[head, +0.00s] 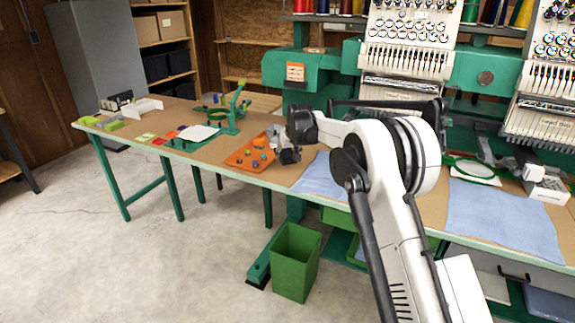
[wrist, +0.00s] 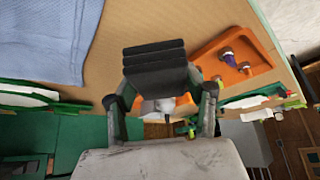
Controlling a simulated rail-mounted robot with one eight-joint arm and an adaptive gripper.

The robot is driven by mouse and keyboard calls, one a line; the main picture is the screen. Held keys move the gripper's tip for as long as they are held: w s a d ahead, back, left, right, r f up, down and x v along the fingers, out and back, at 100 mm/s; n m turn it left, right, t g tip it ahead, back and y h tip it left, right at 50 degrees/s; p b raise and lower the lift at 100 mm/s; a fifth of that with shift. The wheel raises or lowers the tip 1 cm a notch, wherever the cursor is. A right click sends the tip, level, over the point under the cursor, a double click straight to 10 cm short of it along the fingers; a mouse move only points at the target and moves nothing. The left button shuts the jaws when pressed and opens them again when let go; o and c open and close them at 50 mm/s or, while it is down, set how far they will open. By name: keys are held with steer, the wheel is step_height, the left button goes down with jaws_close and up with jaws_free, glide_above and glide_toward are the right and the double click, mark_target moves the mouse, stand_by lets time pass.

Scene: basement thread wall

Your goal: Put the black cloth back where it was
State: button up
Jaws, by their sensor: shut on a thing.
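The black cloth (wrist: 155,62) shows in the wrist view as a dark, folded, layered bundle between and just beyond my fingertips. My gripper (wrist: 160,97) is shut on it. In the head view my gripper (head: 287,150) hangs over the table, close to the right side of the orange tray (head: 238,161).
A blue cloth (head: 318,181) lies right of the tray, and another (head: 505,215) further right. A green hoop stand (head: 233,112) and flat coloured pieces (head: 170,138) lie to the left. Embroidery machines (head: 410,45) stand behind. A green bin (head: 296,262) is on the floor.

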mark_target(287, 169)
steer(key=shift+w+d+f, duration=0.1)
steer(key=shift+w+f, duration=0.2)
steer(key=shift+w, duration=0.05)
steer(key=shift+f, duration=1.95)
steer(key=shift+f+b, duration=0.2)
steer(key=shift+b, duration=0.2)
steer(key=o, duration=1.5)
steer(key=shift+o, duration=0.2)
steer(key=shift+r, duration=0.1)
